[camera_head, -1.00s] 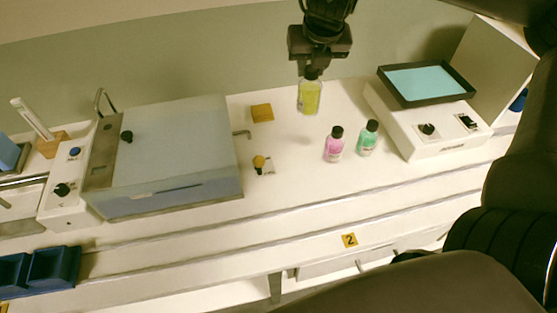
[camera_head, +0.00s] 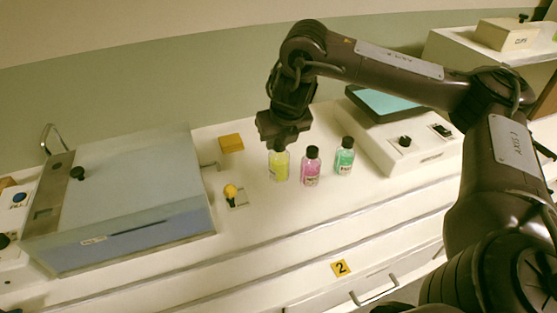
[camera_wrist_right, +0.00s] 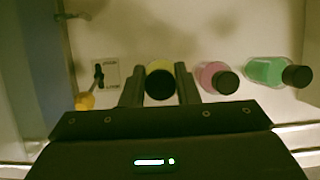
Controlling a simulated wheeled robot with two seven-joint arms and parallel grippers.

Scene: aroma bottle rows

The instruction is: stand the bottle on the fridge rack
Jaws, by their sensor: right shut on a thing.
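The yellow bottle (camera_head: 279,166) is in my right gripper (camera_head: 284,142), upright, just left of the pink bottle (camera_head: 311,170). The gripper is shut around its top. In the right wrist view the dark cap of the yellow bottle (camera_wrist_right: 160,82) shows between the two fingers (camera_wrist_right: 160,88). I cannot tell whether its base touches the counter. The green bottle (camera_head: 345,158) stands right of the pink one. Both also show in the right wrist view, pink (camera_wrist_right: 213,76) and green (camera_wrist_right: 268,71). I see no clear fridge rack. My left gripper is out of view.
A grey-blue lidded unit (camera_head: 130,190) stands on the left. A yellow block (camera_head: 231,143) and a small yellow-knobbed switch (camera_head: 231,192) lie between it and the bottles. A white device with a teal-topped tray (camera_head: 390,104) stands right. The counter front is clear.

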